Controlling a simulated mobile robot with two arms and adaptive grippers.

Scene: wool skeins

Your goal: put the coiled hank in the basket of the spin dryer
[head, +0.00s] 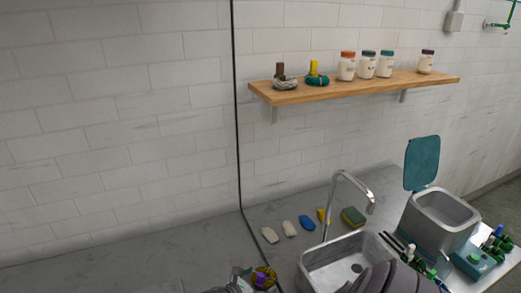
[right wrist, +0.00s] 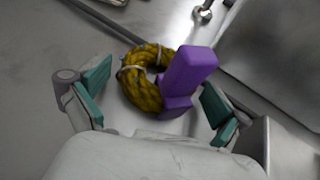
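The coiled hank (right wrist: 140,92) is a mustard-yellow twisted ring with pale ties and a purple block (right wrist: 190,70) at its right side. In the head view the hank (head: 265,272) lies low, near the bottom edge on the grey counter. My right gripper (right wrist: 157,95) is open, with its teal-padded fingers apart on either side of the hank and block. No clear grip on either shows. The spin dryer (head: 426,232) is a grey box at the right with its teal lid (head: 422,163) raised; the inside of its basket is only partly seen. My left gripper is not in view.
A sink (head: 315,264) with a tall tap (head: 350,182) lies between hank and dryer. A wall shelf (head: 330,95) holds jars and two other coils. Small bottles (head: 497,240) stand right of the dryer.

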